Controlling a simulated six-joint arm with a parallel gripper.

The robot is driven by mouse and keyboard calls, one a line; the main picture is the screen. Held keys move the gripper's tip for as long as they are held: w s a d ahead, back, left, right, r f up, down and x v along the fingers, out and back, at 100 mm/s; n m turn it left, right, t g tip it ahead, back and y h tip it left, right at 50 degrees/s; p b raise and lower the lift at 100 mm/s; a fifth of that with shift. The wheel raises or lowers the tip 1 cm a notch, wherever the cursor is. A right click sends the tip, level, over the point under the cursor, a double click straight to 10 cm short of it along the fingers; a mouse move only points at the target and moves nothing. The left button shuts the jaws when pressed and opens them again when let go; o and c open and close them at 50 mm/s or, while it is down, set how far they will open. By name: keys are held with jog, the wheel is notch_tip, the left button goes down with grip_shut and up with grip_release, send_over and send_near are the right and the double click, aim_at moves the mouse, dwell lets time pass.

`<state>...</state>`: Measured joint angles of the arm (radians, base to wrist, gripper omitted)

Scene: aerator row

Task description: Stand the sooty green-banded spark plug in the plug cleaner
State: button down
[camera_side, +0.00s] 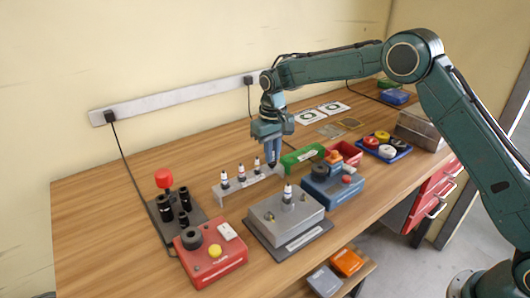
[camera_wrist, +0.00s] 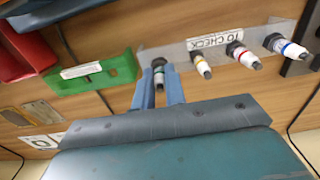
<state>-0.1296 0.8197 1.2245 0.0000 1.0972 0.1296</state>
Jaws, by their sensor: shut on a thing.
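The green-banded spark plug (camera_wrist: 159,74) shows between my fingers in the wrist view, with a dark, sooty end. My gripper (camera_side: 272,161) is shut on it at the end of the rack marked TO CHECK (camera_wrist: 196,47). I cannot tell whether the plug still touches the rack. In the side view the fingers mostly hide it. The plug cleaner is not clearly identifiable; a red box (camera_side: 230,262) with a black round top and yellow button, and a blue box (camera_side: 322,190) with an orange top and red button, stand nearby.
The rack holds yellow-banded (camera_wrist: 202,67), red-banded (camera_wrist: 242,54) and blue-banded (camera_wrist: 290,48) plugs. A grey block (camera_side: 262,222) holds one upright plug (camera_side: 288,193). Black sockets (camera_side: 184,197) stand left. A green tray (camera_side: 300,158) and a red tray (camera_side: 347,151) lie right of the rack.

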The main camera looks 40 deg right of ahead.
jog(key=shift+r, duration=1.15)
jog(key=shift+r, duration=0.1)
notch_tip(320, 180, up, 14)
jog(key=s+a+n, duration=0.2)
jog(key=s+a, duration=0.2)
jog(key=a, duration=0.6)
jog(key=s+a+n, duration=0.3)
jog(key=s+a, duration=0.1)
jog(key=a, duration=0.5)
jog(key=s+a+n, duration=0.2)
jog(key=s+a, duration=0.2)
jog(key=a, duration=0.6)
jog(key=shift+f, duration=2.75)
jog(key=shift+f, duration=0.1)
jog(key=shift+f, duration=2.5)
